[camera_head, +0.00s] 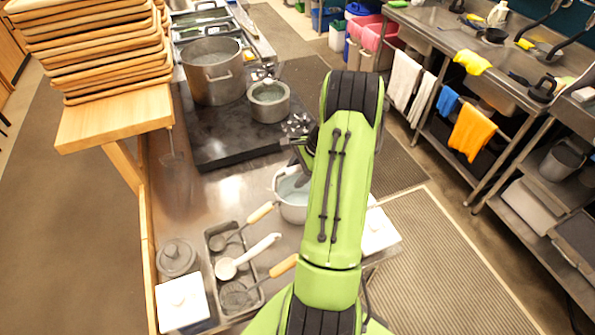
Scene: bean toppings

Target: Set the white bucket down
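The white bucket (291,207) is at the middle of the steel counter, just left of my green arm. Its right part is hidden behind the arm, and I cannot tell whether its base touches the counter. Dark and metallic parts of my gripper (301,150) show at the left of the arm's far end, above the bucket. My fingertips are hidden, so I cannot see whether they hold the bucket.
A black stove (225,148) with a large pot (213,72) and a small pot (268,101) lies behind. A tray (262,295) with several ladles and strainers stands in front. White-lidded containers (183,303) (379,231) flank it. Stacked trays (95,45) stand at left.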

